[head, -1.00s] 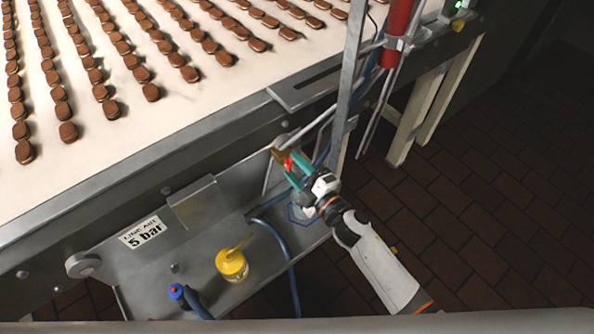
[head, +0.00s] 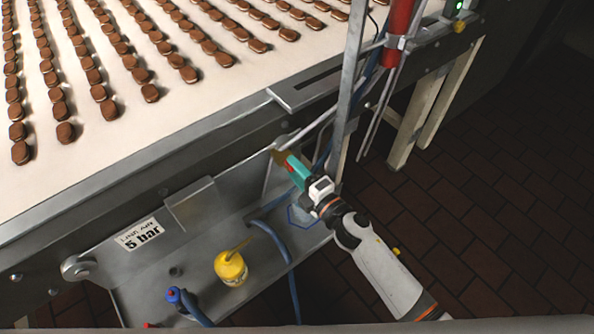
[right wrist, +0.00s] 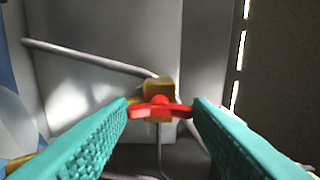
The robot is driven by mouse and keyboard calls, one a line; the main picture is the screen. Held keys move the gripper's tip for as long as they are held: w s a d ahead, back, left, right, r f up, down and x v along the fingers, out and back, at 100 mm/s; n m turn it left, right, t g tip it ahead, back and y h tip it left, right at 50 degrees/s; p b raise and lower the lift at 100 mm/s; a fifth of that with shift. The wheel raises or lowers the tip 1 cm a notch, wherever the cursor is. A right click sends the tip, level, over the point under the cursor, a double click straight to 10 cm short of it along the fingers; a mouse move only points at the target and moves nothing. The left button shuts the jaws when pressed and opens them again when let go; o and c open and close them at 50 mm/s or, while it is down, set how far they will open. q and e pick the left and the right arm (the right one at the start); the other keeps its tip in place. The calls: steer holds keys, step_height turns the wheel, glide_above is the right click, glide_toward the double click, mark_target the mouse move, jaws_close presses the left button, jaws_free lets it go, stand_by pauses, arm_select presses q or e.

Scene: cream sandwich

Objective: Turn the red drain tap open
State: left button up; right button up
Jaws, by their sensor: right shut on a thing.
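The red drain tap handle (right wrist: 160,109) sits on a brass valve body (right wrist: 159,90) in the right wrist view. It lies roughly level in that picture, with its ends between my fingers. In the head view the brass part (head: 279,157) shows at the tray's far end, below the belt frame; the red handle is mostly hidden by my fingers. My right gripper (head: 288,163) is shut on the handle, its teal fingers on either side of it in the wrist view (right wrist: 160,112). My left gripper is not in view.
A metal upright (head: 349,90) and a red cylinder (head: 399,30) stand behind my gripper. Rows of biscuits lie on the white belt (head: 200,100).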

steer(key=shift+f, duration=0.1)
steer(key=o, duration=1)
steer(key=b+v, duration=0.1)
steer(key=v, duration=1.1)
steer(key=shift+b, duration=0.3)
